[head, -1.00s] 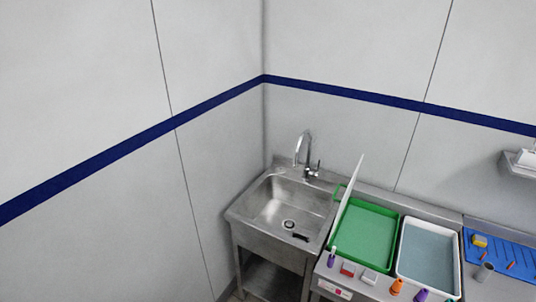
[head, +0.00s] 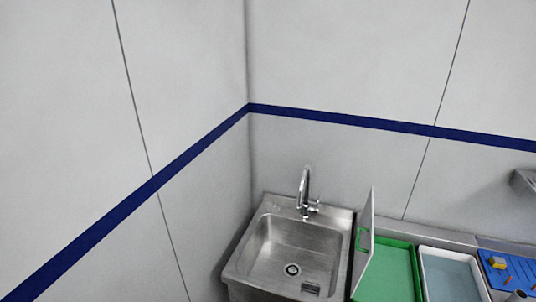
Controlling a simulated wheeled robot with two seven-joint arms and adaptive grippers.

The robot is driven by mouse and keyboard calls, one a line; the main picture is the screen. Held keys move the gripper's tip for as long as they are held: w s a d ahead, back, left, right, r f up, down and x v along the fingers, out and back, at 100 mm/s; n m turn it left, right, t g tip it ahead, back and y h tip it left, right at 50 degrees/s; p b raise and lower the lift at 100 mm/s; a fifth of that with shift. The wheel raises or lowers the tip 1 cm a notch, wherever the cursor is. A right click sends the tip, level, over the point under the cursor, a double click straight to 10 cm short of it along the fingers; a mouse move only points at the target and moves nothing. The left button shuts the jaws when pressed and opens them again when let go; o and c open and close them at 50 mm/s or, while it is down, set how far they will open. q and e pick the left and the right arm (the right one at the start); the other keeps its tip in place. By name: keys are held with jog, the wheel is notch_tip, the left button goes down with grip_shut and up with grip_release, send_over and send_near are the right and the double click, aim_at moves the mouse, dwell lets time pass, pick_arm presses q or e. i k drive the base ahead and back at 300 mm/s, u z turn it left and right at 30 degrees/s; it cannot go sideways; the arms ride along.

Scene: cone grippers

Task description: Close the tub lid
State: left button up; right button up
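A green tub (head: 385,272) stands right of the sink, cut off by the bottom edge of the head view. Its white lid (head: 368,235) stands up nearly vertical along the tub's left side. The lid is open and the tub's green floor is visible.
A steel sink (head: 248,266) with a tap (head: 304,190) is left of the tub. A white tray (head: 423,274) with a grey-blue inside is right of it. A wall shelf (head: 525,183) juts out at the right edge.

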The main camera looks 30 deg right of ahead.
aim_at(364, 240)
jog(key=z, duration=0.95)
jog(key=i, duration=0.8)
jog(key=z, duration=0.95)
